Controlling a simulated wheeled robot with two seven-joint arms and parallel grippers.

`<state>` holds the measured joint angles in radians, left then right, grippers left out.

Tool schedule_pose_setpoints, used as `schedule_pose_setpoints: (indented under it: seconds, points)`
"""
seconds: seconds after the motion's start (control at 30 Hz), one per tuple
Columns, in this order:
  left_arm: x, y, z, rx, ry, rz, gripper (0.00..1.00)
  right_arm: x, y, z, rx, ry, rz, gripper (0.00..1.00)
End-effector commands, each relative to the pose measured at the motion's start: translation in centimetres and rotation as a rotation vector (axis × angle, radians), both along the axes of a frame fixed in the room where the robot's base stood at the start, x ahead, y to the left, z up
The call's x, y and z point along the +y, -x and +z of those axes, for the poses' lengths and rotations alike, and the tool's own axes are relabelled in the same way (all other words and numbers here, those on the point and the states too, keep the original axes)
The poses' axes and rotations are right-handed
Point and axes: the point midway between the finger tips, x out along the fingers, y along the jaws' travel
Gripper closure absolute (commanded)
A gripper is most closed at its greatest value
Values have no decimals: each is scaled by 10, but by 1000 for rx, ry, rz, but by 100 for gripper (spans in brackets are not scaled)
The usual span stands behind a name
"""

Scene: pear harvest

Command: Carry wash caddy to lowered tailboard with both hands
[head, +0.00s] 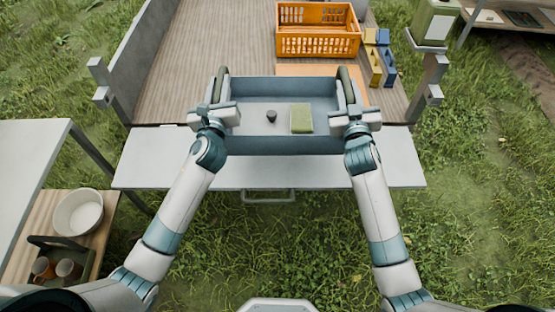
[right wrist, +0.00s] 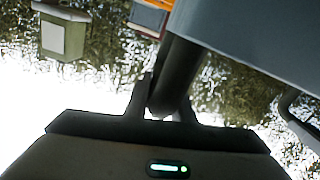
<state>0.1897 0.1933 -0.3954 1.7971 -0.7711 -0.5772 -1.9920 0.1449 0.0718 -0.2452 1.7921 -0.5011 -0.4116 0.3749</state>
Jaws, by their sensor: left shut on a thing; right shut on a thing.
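The wash caddy (head: 280,146) is a blue-grey open tray with a dark handle at each end. In it lie a green sponge (head: 302,120) and a small dark round piece (head: 271,116). It looks level over the light grey lowered tailboard (head: 150,165) and the wagon bed's near edge; I cannot tell whether it touches them. My left gripper (head: 219,110) is shut on the left handle (head: 221,84). My right gripper (head: 350,110) is shut on the right handle (head: 346,84). The right wrist view shows its fingers (right wrist: 165,108) around the dark handle (right wrist: 177,72), beside the caddy wall (right wrist: 262,42).
On the wagon bed (head: 195,50), an orange crate (head: 317,47) stands behind the caddy, with yellow and blue blocks (head: 380,60) to its right. A green box (head: 435,20) sits on the right post. A table (head: 30,160) and a shelf with a white bowl (head: 78,212) are left.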

Motion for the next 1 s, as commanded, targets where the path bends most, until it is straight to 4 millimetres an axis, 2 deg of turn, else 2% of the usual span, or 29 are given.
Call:
schedule_pose_setpoints:
  seconds: [0.03,0.57,0.77,1.0]
  points:
    - [-5,0,4,-7,7,-8,100,6,1,1,-2,-1,10,100]
    - [-5,0,0,-6,7,-8,100,6,1,-3,-2,-1,10,100]
    - [-5,0,-14,-6,7,-8,100,6,1,-17,-1,-1,9,100]
    - [-5,0,-45,-6,7,-8,100,6,1,-48,-1,-1,9,100]
